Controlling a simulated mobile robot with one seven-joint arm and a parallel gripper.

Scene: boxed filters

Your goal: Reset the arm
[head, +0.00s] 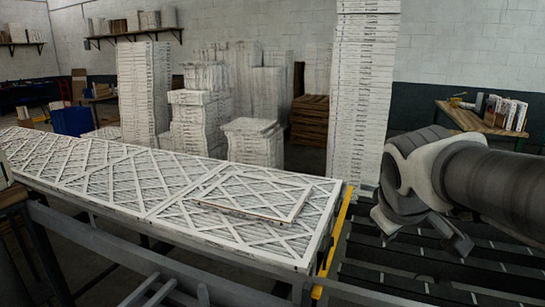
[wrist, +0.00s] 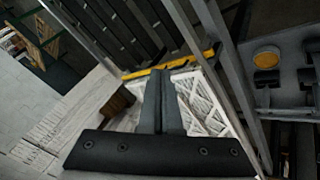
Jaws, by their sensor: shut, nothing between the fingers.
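My arm reaches in from the right edge of the head view, and my gripper (head: 462,243) hangs over the dark slatted rollers, right of the filter table. In the wrist view my gripper (wrist: 163,75) shows with its two dark fingers together and nothing between them. A single flat filter (head: 255,197) with a cardboard-coloured frame lies on top of the large white lattice filters (head: 110,180) on the long table. My gripper is apart from all of them.
A yellow strip (head: 335,240) edges the table beside the slatted conveyor (head: 400,275). A tall filter stack (head: 360,90) stands behind my arm. Shorter stacks (head: 255,142) and a wooden table (head: 480,122) stand further back. Metal rails (head: 140,265) run along the front.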

